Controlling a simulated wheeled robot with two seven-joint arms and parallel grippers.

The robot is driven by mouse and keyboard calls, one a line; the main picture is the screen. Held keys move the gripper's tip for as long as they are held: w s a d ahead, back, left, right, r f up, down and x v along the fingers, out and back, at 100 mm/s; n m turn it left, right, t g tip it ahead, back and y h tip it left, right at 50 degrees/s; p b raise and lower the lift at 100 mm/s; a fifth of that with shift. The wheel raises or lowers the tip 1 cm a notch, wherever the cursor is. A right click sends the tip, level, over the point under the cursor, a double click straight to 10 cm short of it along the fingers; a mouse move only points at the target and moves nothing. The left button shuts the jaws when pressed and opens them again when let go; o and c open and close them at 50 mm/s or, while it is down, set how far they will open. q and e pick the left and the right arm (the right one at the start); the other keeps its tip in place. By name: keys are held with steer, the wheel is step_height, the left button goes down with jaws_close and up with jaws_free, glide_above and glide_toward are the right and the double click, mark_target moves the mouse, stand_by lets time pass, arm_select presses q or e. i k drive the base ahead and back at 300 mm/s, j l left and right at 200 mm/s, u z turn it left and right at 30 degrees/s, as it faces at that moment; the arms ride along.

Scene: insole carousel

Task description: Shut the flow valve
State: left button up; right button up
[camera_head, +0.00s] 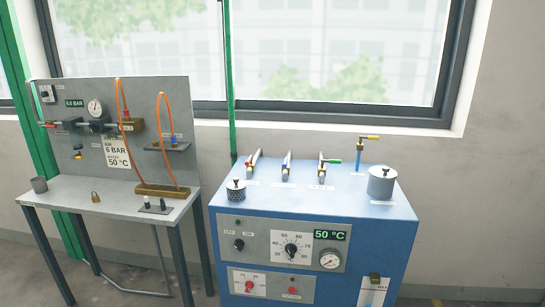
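No gripper of mine is in view. A blue cabinet (390,222) carries several small valves on its top. The labels are too small to read, so I cannot tell which is the flow valve. A gauge with a clear tube (373,292) is on the cabinet's front at lower right, cut by the frame edge.
A grey bench (110,207) stands left, with a panel (183,100), orange hoses (160,125), a padlock (95,197) and a cup (39,185). On the cabinet are a knurled knob (236,192), a grey cylinder (382,185) and a dial panel (264,247). Floor shows at right.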

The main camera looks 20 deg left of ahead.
mark_target(249, 161)
steer(key=i+j, duration=0.4)
steer(key=i, duration=0.15)
steer(key=i+j, duration=0.4)
steer(key=i, duration=0.15)
